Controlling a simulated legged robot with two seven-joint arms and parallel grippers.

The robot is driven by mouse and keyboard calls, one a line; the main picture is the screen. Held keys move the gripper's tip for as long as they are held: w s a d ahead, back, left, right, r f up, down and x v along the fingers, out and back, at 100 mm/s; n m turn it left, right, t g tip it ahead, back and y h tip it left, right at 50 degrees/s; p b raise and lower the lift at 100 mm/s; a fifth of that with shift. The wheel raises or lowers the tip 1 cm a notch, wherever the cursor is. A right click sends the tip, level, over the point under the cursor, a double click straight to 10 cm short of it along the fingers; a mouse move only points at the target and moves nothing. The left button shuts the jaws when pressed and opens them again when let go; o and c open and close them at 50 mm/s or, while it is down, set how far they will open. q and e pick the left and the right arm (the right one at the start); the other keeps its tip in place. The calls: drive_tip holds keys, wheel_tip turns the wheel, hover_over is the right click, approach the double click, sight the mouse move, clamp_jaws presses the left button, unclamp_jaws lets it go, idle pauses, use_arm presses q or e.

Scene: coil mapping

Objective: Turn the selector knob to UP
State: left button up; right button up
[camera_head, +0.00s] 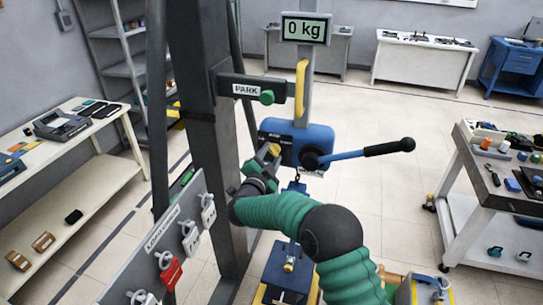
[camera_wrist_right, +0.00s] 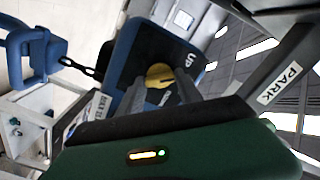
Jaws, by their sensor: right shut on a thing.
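The selector knob (camera_wrist_right: 158,74) is a small yellow round knob on the dark face of a blue hoist box (camera_wrist_right: 122,62). A white UP label (camera_wrist_right: 190,54) is on that face, right of the knob in the right wrist view. Another label below the knob is partly hidden by a finger. My right gripper (camera_wrist_right: 164,84) has its two grey fingers on either side of the knob, shut on it. In the head view the blue box (camera_head: 318,138) hangs by the column, with my right gripper (camera_head: 270,154) at its left side. My left gripper is not in view.
A lever with a black grip (camera_head: 388,147) sticks out right of the box. A PARK bracket (camera_head: 248,90) and a 0 kg display (camera_head: 304,28) are above. A dark column (camera_head: 197,130) and a tag board (camera_head: 158,240) stand left.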

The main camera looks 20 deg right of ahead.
drive_tip(key=shift+a+f, duration=0.2)
drive_tip(key=shift+f, duration=0.35)
drive_tip(key=o, duration=1.4)
drive_tip(key=shift+r, duration=0.1)
drive_tip(key=shift+w+r, duration=0.1)
drive_tip(key=shift+r, duration=0.05)
drive_tip(key=b+v, duration=0.4)
drive_tip(key=v, duration=1.3)
drive_tip(key=shift+w+a, duration=0.1)
